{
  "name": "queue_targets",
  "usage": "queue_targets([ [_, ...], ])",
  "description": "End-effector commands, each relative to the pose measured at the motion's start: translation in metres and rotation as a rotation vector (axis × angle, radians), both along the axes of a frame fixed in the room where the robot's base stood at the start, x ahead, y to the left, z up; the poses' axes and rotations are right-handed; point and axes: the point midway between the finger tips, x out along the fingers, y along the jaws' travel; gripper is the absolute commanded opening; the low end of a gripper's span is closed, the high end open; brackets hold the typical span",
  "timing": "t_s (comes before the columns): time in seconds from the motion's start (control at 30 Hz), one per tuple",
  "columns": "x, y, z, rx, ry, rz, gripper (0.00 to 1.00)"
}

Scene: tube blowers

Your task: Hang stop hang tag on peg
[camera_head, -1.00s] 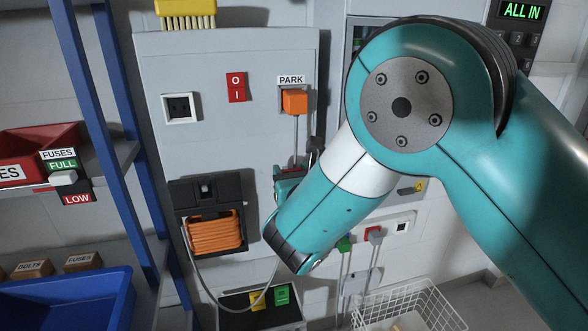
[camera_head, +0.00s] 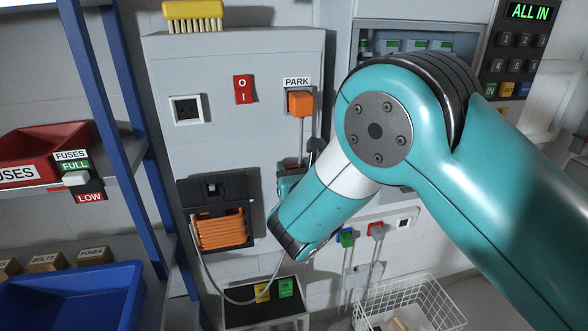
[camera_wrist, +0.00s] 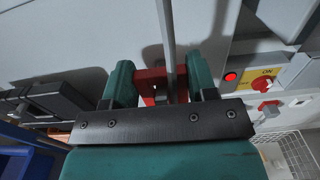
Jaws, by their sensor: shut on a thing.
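My gripper (camera_wrist: 159,85) shows its two teal fingers in the wrist view, shut on a red piece (camera_wrist: 150,82). The red piece may be the stop hang tag, but no lettering shows and much of it is hidden. A grey cord or rod (camera_wrist: 167,40) runs down between the fingers at the red piece; I cannot tell whether they touch. In the head view my gripper (camera_head: 291,180) is at the right part of the grey panel, below the PARK plug, mostly behind my own arm. A dark knob-like part (camera_head: 316,147) stands beside it; I cannot tell whether it is the peg.
A blue-framed shelf with bins (camera_head: 60,300) stands left. A white wire basket (camera_head: 410,310) stands low at right.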

Motion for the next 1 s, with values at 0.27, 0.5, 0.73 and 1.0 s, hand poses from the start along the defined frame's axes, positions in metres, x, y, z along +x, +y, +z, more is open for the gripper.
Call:
queue_targets([
  [0.27,0.0,0.0,0.0,0.0,0.0,0.0,0.3],
  [0.5,0.0,0.0,0.0,0.0,0.0,0.0,0.82],
  [0.73,-0.002,0.0,-0.001,0.0,0.001,0.0,0.82],
  [1.0,-0.04,-0.01,-0.007,-0.005,0.002,0.004,0.82],
])
